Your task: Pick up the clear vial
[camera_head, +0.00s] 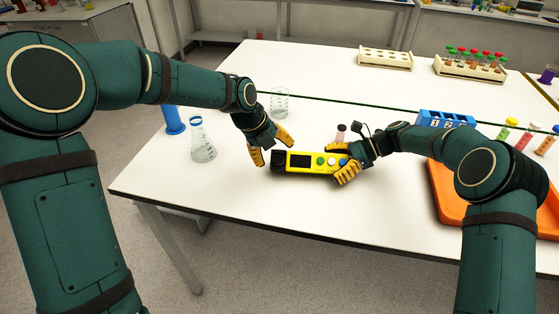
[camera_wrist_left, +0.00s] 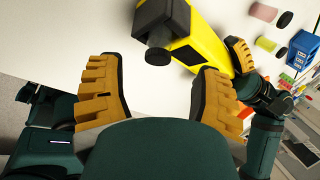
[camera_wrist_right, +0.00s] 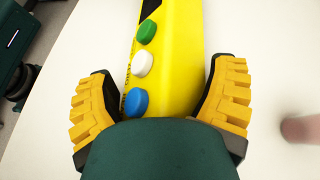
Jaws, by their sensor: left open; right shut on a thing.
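I cannot pick out a clear vial for certain. A small vial with pinkish contents (camera_head: 341,132) stands behind the yellow device; a pink vial with a dark cap (camera_wrist_left: 264,12) and a yellow-green one (camera_wrist_left: 266,45) show in the left wrist view. My right gripper (camera_head: 341,160) is shut on the right part of the yellow device (camera_head: 300,161), which has a dark screen and green, white and blue buttons. My left gripper (camera_head: 270,147) is open and empty near the device's black left end (camera_head: 278,161).
A flask (camera_head: 202,142) and a blue cylinder (camera_head: 173,121) stand at the left, a beaker (camera_head: 279,103) behind. A blue numbered rack (camera_head: 445,119) and orange tray (camera_head: 447,205) are at the right. Tube racks (camera_head: 385,59) (camera_head: 470,69) stand farther back. The front-left table is clear.

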